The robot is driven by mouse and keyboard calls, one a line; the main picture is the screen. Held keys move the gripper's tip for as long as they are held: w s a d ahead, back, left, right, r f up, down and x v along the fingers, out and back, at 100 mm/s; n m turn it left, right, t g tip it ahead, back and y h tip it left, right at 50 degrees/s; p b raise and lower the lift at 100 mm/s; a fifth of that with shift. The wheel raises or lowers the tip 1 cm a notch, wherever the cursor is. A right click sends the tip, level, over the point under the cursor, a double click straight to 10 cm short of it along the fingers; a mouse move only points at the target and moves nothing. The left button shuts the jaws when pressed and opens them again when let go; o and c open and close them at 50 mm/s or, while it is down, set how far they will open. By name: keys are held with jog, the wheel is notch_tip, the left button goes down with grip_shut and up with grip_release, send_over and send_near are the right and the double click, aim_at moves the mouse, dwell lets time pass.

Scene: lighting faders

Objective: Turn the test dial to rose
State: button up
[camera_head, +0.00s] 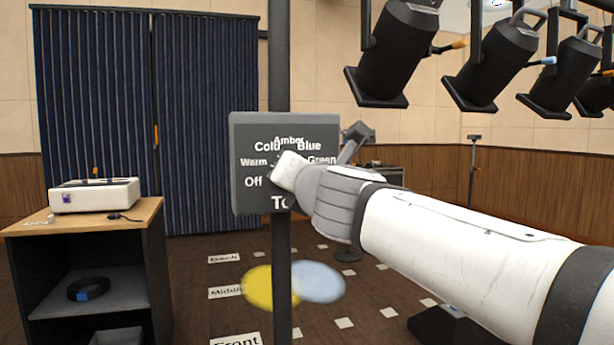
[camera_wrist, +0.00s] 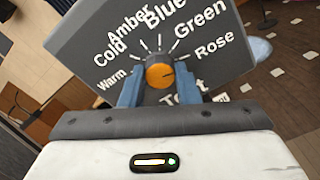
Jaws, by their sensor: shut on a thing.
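The test dial is an orange knob (camera_wrist: 159,76) on a grey panel (camera_head: 245,125), seen close up in the wrist view. Labels Warm, Cold, Amber, Blue, Green and Rose (camera_wrist: 213,43) ring it, with white ticks between. A dark mark on the knob points right, towards the Rose side; I cannot tell whether it lines up exactly. My gripper (camera_wrist: 160,86) is shut on the knob, one blue-grey finger on each side. In the head view my gripper (camera_head: 284,172) covers the knob and the Rose label; Off shows at the panel's lower left.
The panel is fixed to a dark vertical pole (camera_head: 280,270). A wooden desk (camera_head: 80,217) with a white device (camera_head: 95,195) stands at the left. Black stage lamps (camera_head: 395,50) hang at the upper right. Yellow (camera_head: 258,287) and pale blue (camera_head: 320,282) light spots lie on the floor.

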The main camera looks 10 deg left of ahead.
jog(key=shift+r, duration=0.1)
jog(key=o, duration=1)
jog(key=shift+p+v, duration=0.65)
jog(key=shift+v, duration=3.2)
